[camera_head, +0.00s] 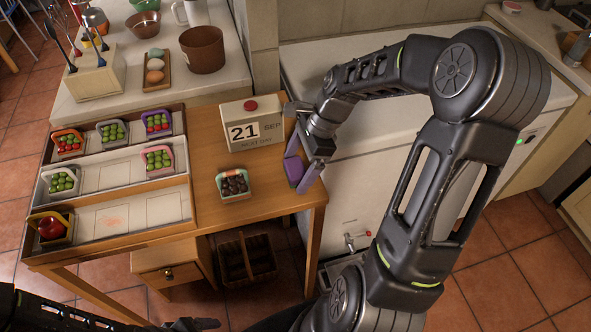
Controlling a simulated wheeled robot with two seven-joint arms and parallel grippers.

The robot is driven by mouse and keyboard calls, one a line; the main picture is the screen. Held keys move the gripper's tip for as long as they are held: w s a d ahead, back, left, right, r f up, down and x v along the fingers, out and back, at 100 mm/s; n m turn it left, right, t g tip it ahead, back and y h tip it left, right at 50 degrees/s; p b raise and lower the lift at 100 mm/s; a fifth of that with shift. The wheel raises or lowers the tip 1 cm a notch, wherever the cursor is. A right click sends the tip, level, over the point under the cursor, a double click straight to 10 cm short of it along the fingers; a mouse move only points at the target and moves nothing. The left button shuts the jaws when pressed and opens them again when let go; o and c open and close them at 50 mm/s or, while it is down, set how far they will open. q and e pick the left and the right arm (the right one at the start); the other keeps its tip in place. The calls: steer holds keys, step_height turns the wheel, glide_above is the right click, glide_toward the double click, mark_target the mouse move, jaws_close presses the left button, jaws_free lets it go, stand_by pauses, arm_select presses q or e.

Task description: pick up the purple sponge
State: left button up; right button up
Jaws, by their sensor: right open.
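The purple sponge (293,171) lies at the right part of the wooden table, close to its right edge. My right gripper (300,174) reaches down over it from the upper right. Its jaws are open, with the fingers at the sponge; I cannot tell whether they touch it. Part of the sponge is hidden by the gripper. My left gripper (195,323) is low at the bottom edge of the view, far from the sponge, and its jaws are not clear.
A calendar block (251,126) stands just behind and left of the sponge. A small basket of dark fruit (235,185) is left of it. A tiered tray (187,205) with several fruit baskets fills the table's left. A white counter (305,62) lies behind.

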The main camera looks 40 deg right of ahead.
mark_target(298, 167)
steer(key=shift+c, duration=0.2)
steer(key=c, duration=1.5)
step_height(298, 167, up, 10)
steer(key=shift+r+b, duration=0.1)
steer(key=shift+b, duration=0.3)
